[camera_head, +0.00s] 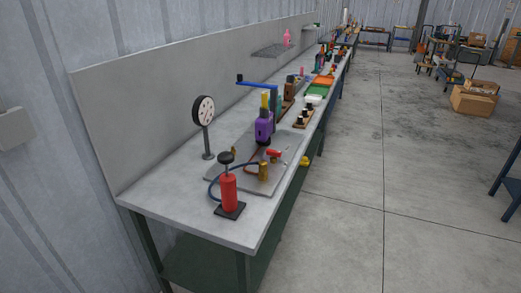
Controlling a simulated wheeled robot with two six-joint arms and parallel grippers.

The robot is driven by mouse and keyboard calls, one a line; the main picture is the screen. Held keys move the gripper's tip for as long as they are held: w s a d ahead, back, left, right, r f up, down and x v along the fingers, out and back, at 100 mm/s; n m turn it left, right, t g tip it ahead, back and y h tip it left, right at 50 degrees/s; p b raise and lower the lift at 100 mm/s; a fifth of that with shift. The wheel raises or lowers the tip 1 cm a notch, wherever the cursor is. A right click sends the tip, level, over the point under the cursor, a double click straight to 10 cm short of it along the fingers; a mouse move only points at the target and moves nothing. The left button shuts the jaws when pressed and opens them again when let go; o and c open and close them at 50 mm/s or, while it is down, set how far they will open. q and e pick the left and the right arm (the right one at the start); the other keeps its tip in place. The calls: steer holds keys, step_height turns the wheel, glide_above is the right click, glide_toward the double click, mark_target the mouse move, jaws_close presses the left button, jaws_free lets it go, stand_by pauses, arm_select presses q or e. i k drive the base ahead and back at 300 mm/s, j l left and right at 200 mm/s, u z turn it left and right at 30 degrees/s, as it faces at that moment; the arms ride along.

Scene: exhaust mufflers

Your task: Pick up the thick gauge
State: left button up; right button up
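A round dial gauge (204,111) with a white face and dark rim stands upright on a thin grey stand on the workbench, near the back panel. It is the only gauge I can make out; I cannot tell whether it is the thick one. Neither of my grippers shows in this view.
The grey workbench (160,188) runs away to the back. On it are a red hand pump (229,193) with a blue hose, a purple device (264,126), a grey plate (286,172) and small tools. Cardboard boxes (474,101) stand on the floor (400,170), which has much free room.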

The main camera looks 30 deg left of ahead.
mark_target(265, 96)
steer(key=i+l+u, duration=0.3)
steer(key=i+l, duration=0.15)
steer(key=i, duration=0.2)
steer(key=i+l+u, duration=0.3)
steer(key=i+l, duration=0.25)
steer(key=i, duration=0.05)
